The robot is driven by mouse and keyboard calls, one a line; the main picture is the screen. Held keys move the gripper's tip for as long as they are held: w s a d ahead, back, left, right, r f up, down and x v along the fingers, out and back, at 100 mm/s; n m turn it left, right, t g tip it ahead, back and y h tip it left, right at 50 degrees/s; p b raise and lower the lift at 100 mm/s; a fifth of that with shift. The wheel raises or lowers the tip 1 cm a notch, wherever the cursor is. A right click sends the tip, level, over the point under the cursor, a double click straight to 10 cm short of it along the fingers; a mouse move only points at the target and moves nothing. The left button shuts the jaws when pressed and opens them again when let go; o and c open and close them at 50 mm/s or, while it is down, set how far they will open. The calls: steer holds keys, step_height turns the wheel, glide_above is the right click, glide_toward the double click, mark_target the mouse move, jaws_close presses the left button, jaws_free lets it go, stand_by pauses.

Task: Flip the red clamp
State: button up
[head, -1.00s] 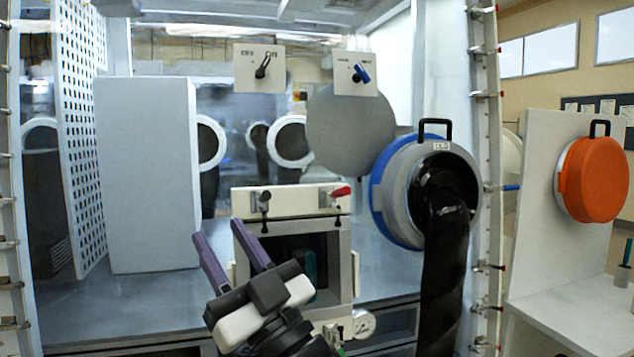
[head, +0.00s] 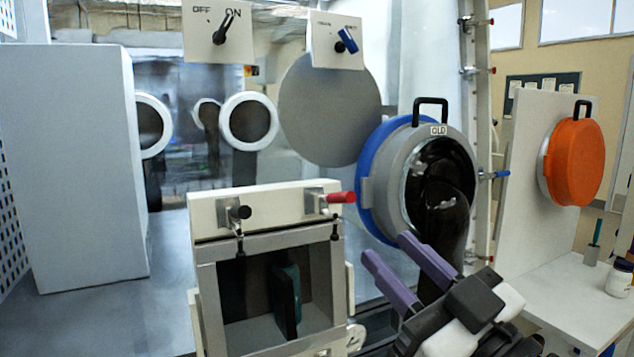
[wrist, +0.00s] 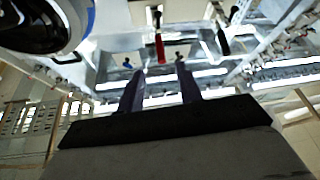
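The red clamp (head: 340,197) sits at the right end of the raised white lid above the small square chamber (head: 268,340). Its red handle points to the right. In the wrist view the red clamp (wrist: 160,47) shows ahead, at the top between my fingers. My gripper (head: 393,257) is open and empty, with two purple fingers, below and right of the clamp in the head view and apart from it. In the wrist view my gripper (wrist: 158,75) has its fingers spread well apart. A black-handled clamp (head: 238,213) is at the left end of the same lid.
A grey port ring with a black glove (head: 440,222) stands right of the chamber, close behind my gripper. Two switch panels, one with a black knob (head: 222,28) and one with a blue knob (head: 347,40), hang above. An orange cover (head: 577,165) is at the far right.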

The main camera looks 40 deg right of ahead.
mark_target(339, 193)
steer(key=p+x, duration=0.1)
steer(key=x, duration=0.3)
steer(key=p+x, duration=0.2)
steer(key=x, duration=0.1)
steer(key=p+x, duration=0.1)
steer(key=x, duration=0.3)
steer(key=shift+w+r+p, duration=0.2)
steer(key=shift+r+p, duration=0.1)
steer(key=shift+r, duration=0.1)
steer(key=shift+w+r, duration=0.1)
steer(key=shift+w, duration=0.6)
steer(key=shift+c, duration=0.2)
jaws_close()
